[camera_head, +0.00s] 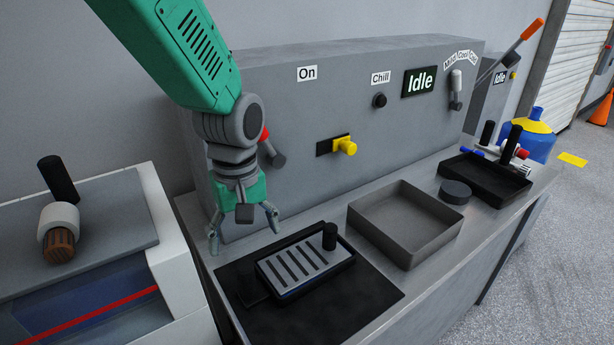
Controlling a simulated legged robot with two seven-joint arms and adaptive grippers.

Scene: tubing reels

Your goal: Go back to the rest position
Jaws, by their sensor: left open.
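My left gripper (243,228) hangs from the green arm that comes in from the upper left. Its fingers are apart and point down, with nothing between them. It is above the left end of the grey bench, in front of the machine panel (320,105). A black tray with a slotted light plate (300,268) lies just below and to the right of it, on a black mat (350,310). A black cylinder (329,236) stands at that tray's back right corner. A red-tipped knob or lever shows partly behind the gripper's wrist. My right gripper is not in view.
An empty grey square bin (358,215) and a dark round puck (455,191) are on the bench. A black tray (465,167) with several items stands farther right. A white-walled unit (160,215) stands left.

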